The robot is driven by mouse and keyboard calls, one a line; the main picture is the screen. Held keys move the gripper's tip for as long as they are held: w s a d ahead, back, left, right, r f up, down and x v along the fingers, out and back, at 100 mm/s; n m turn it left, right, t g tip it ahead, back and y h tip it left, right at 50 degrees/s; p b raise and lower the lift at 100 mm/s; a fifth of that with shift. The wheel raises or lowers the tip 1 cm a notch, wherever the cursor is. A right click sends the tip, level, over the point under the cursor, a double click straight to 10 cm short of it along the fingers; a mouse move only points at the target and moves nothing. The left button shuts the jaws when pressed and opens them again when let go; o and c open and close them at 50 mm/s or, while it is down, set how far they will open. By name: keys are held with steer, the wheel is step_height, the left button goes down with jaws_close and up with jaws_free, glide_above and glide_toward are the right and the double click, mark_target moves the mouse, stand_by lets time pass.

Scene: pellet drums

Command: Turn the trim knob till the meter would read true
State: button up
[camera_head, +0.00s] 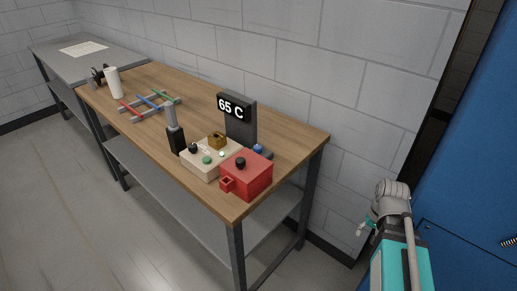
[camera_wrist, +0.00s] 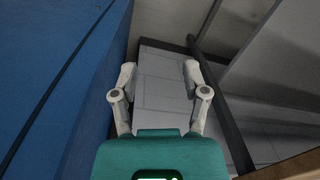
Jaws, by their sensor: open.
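A black upright meter (camera_head: 241,126) on the wooden bench shows "65 C" in white. In front of it a cream box (camera_head: 199,168) carries a black knob (camera_head: 193,148), a green button (camera_head: 207,160) and a small white spot. A red box (camera_head: 250,178) beside it has a black knob (camera_head: 240,162) on top. A small blue knob (camera_head: 258,148) shows behind the red box. I cannot tell which is the trim knob. My gripper (camera_wrist: 159,72) is open and empty, right of the bench and apart from it, with bare floor between its fingers.
A brass block (camera_head: 217,141) sits by the cream box, and a black and grey tool (camera_head: 174,135) stands left of it. A rack with coloured rods (camera_head: 150,104) and a white cylinder (camera_head: 113,83) are farther along. A blue cabinet (camera_head: 470,190) stands close at right.

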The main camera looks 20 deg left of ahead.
steer(key=s+d, duration=0.2)
steer(key=m+g+y+p, duration=0.3)
steer(key=m+p, duration=0.7)
steer(key=p, duration=1.3)
glide_toward(258, 146)
step_height(258, 146, up, 3)
steer(key=shift+w+d, duration=0.2)
steer(key=shift+d, duration=0.35)
steer(key=shift+f, duration=0.15)
steer(key=b+x, duration=1.2)
steer(key=x, duration=0.1)
steer(key=shift+w+a+f+b, duration=0.1)
steer(key=shift+f+b, duration=0.2)
steer(key=shift+b, duration=0.05)
